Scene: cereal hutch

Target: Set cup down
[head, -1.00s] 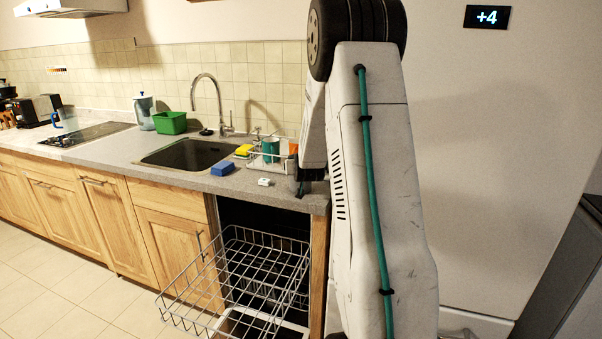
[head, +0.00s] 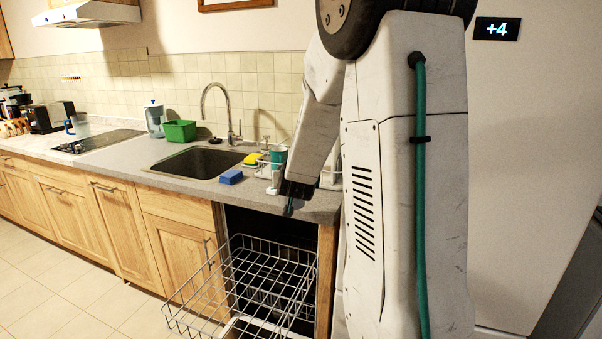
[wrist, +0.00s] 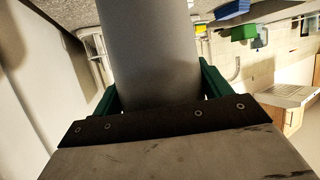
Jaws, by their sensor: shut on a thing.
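A grey cylindrical cup (wrist: 150,45) fills the upper middle of the wrist view. The green fingers of my gripper (wrist: 155,88) are on either side of it, shut on it. In the head view my gripper (head: 290,200) is low over the right end of the counter, by its front edge. The held cup cannot be clearly made out there, so whether it touches the counter cannot be told.
A blue sponge (head: 231,177) and a yellow sponge (head: 252,160) are near the sink (head: 198,163). An open wire basket (head: 245,285) juts out below the counter.

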